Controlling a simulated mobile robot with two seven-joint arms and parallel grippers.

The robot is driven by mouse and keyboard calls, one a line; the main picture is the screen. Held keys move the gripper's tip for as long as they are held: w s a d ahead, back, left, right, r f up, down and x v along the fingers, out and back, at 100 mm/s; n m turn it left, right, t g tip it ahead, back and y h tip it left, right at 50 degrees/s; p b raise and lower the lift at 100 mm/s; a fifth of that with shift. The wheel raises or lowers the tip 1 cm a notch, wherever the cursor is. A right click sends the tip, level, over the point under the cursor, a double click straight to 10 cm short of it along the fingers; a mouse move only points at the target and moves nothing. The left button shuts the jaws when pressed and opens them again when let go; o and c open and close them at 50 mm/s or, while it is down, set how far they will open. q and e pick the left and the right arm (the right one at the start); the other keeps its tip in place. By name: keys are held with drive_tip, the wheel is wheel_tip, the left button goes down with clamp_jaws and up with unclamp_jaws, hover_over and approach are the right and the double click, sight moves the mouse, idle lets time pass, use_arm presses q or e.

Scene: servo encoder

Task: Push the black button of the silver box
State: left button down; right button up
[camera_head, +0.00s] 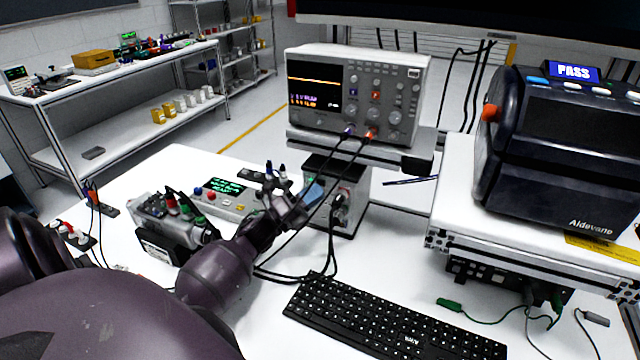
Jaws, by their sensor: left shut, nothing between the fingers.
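A silver-grey metal box (346,205) with a dark top stands under the oscilloscope shelf, with cables plugged into its front. I cannot make out a black button on it; my left gripper and the cables cover part of this area. My left gripper (286,196) is shut and empty, just left of this box and in front of it in the picture. I cannot tell whether it touches anything. A pale control box (226,205) with a green-text display and coloured buttons lies left of the gripper. My right gripper is out of view.
An oscilloscope (357,93) stands on the raised shelf. A black keyboard (385,325) lies in front. A dark machine showing PASS (565,150) stands at the right. A grey module with coloured plugs (172,215) sits beside my left forearm. Black cables hang near the gripper.

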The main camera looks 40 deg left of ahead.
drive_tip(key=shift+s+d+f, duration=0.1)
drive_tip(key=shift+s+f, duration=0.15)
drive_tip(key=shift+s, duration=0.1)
use_arm(q)
drive_tip(key=shift+w, duration=0.1)
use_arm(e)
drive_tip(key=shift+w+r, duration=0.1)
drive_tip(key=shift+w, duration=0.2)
use_arm(q)
drive_tip(key=shift+w+a+b, duration=0.15)
drive_tip(key=shift+w+b, duration=0.15)
drive_tip(key=shift+w, duration=0.05)
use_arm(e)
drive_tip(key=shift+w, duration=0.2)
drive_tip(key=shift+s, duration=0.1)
use_arm(q)
drive_tip(key=shift+s, duration=0.45)
idle(0.3)
